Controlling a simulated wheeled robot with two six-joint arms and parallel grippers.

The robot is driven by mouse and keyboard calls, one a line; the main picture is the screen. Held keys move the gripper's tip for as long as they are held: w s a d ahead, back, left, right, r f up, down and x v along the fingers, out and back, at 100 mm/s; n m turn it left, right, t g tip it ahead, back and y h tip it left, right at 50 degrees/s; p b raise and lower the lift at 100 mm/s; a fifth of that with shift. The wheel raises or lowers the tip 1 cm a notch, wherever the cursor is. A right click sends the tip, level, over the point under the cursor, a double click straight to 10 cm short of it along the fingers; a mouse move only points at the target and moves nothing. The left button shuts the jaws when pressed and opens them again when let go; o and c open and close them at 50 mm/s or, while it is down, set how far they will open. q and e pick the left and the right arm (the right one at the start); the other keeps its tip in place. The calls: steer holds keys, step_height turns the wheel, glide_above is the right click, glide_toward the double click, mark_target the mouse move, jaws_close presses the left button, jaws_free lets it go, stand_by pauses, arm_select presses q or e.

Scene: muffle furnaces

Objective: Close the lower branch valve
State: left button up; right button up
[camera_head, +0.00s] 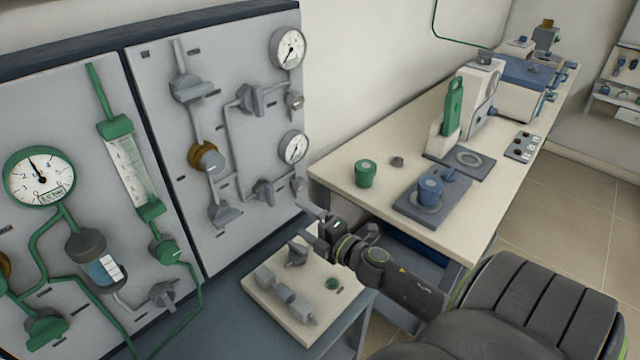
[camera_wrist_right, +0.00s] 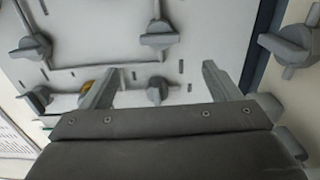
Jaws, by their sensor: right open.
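The lower branch valve (camera_head: 265,191) is a grey valve on the right part of the grey panel, left of and below the lower round gauge (camera_head: 293,147). My right gripper (camera_head: 314,216) is just off the panel's lower right edge, right of and below this valve, and apart from it. In the right wrist view my right gripper (camera_wrist_right: 158,84) has its two fingers wide apart with nothing held between them. Several grey valves show beyond the fingers there; I cannot tell which is the lower branch one. My left gripper is not in view.
The upper branch valve (camera_head: 251,99) and a brass regulator (camera_head: 204,157) are on the same panel. A cream board (camera_head: 318,333) with grey parts lies below my right gripper. A cream bench (camera_head: 330,172) with equipment stands to the right.

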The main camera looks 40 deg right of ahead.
steer(key=shift+s+d+b, duration=0.15)
steer(key=shift+s+b, duration=1.55)
steer(key=shift+s, duration=0.45)
